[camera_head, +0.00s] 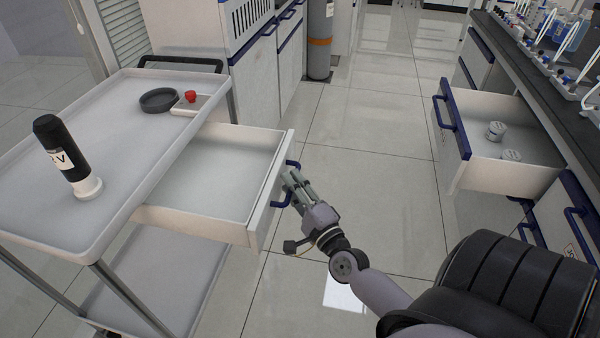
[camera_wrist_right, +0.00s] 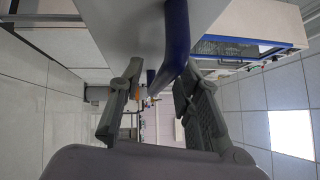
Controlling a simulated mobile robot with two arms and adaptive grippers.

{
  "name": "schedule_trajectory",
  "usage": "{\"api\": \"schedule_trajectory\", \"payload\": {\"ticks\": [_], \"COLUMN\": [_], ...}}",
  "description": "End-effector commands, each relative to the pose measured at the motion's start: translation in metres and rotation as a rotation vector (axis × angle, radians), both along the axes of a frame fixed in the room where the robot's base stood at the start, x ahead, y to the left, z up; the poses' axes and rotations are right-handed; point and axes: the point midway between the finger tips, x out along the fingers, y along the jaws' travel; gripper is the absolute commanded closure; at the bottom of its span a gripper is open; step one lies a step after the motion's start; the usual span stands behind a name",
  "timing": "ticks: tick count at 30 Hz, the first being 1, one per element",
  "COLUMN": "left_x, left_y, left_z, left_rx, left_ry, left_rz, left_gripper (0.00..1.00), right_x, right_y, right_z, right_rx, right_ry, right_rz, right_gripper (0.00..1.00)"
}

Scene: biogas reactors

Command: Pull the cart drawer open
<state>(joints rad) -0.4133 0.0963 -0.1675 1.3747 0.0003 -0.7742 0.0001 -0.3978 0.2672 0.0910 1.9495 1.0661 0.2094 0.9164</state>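The cart drawer (camera_head: 215,170) is a white, empty drawer pulled well out from under the top of the grey cart (camera_head: 120,150). Its blue handle (camera_head: 292,167) is on the front panel, facing right. My right gripper (camera_head: 290,180) is at this handle. In the right wrist view, the blue handle (camera_wrist_right: 177,40) reaches down between the two fingers of my right gripper (camera_wrist_right: 158,72). The fingers stand apart, with a visible gap between the handle and the left finger; the handle is close to the right finger. My left gripper is not in view.
A black-and-white bottle (camera_head: 65,157), a dark round dish (camera_head: 159,100) and a small red item (camera_head: 191,96) are on the cart top. The tiled floor between is clear.

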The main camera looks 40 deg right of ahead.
Motion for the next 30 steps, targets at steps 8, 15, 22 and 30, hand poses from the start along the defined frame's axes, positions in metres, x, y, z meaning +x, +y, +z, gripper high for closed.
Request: {"api": "schedule_trajectory", "payload": {"ticks": [8,15,22,30], "left_x": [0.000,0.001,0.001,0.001], "left_y": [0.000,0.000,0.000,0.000], "left_z": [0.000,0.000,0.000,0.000], "left_rx": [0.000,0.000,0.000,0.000], "left_ry": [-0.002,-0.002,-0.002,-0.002], "left_rz": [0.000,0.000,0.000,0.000], "left_gripper": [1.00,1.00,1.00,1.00], "right_x": [-0.040,-0.085,-0.111,-0.116], "right_y": [0.006,0.012,0.015,0.016], "right_z": [-0.007,-0.013,-0.017,-0.017], "right_rx": [-0.003,-0.002,0.000,0.001], "right_ry": [0.006,0.006,0.004,0.001], "right_rz": [0.002,0.003,0.002,0.001], "right_gripper": [0.69,0.69,0.69,0.69]}}
